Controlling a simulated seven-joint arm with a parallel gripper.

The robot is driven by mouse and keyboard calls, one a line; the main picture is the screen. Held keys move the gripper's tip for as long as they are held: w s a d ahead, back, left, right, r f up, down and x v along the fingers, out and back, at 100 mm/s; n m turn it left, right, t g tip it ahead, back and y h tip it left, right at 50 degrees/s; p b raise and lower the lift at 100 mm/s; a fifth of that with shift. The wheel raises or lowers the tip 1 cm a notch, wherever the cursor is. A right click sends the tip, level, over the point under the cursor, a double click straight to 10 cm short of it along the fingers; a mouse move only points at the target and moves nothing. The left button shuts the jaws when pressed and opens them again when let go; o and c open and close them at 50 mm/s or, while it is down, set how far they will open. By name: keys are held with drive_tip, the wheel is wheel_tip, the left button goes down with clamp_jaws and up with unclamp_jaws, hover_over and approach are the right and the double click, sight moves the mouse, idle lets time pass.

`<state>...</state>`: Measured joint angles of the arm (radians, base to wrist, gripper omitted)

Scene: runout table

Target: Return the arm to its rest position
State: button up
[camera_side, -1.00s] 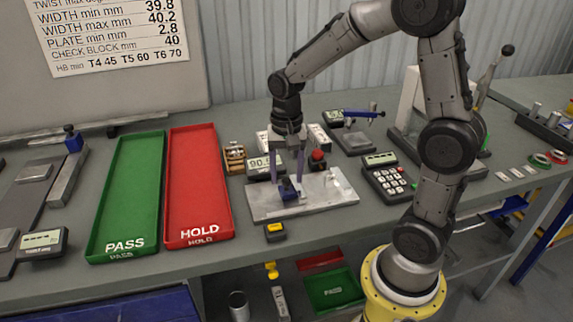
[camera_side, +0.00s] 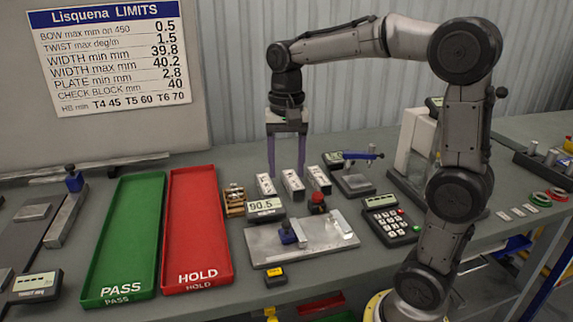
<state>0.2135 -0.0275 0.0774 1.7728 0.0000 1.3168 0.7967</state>
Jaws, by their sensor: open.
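My gripper (camera_side: 286,172) points down with its two long purple-grey fingers apart and nothing between them. It hangs above the back of the bench, with the fingertips in front of or near several small white blocks (camera_side: 293,184) in the picture. I cannot tell the exact gap between the fingertips and the blocks. My arm reaches up from its yellow base at the lower right and bends across to the left. A metal plate (camera_side: 325,234) with a blue clamp piece on it lies on the bench in front of the gripper.
A green PASS tray (camera_side: 128,225) and a red HOLD tray (camera_side: 197,220) lie empty at the left. A display reading 90.5 (camera_side: 265,208), a keypad (camera_side: 390,227) and a small yellow-black device (camera_side: 275,275) surround the plate. A limits board (camera_side: 110,60) stands behind.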

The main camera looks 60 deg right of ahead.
drive_tip(key=s+a+r+n+t, duration=0.3)
drive_tip(key=s+a+r, duration=0.15)
drive_tip(key=s, duration=0.35)
drive_tip(key=s+a+f+n+t, duration=0.2)
drive_tip(key=s+f+n, duration=0.5)
drive_tip(key=n, duration=0.1)
drive_tip(key=shift+a+f+n+t, duration=0.15)
drive_tip(key=shift+f+n+t, duration=0.15)
idle(1.4)
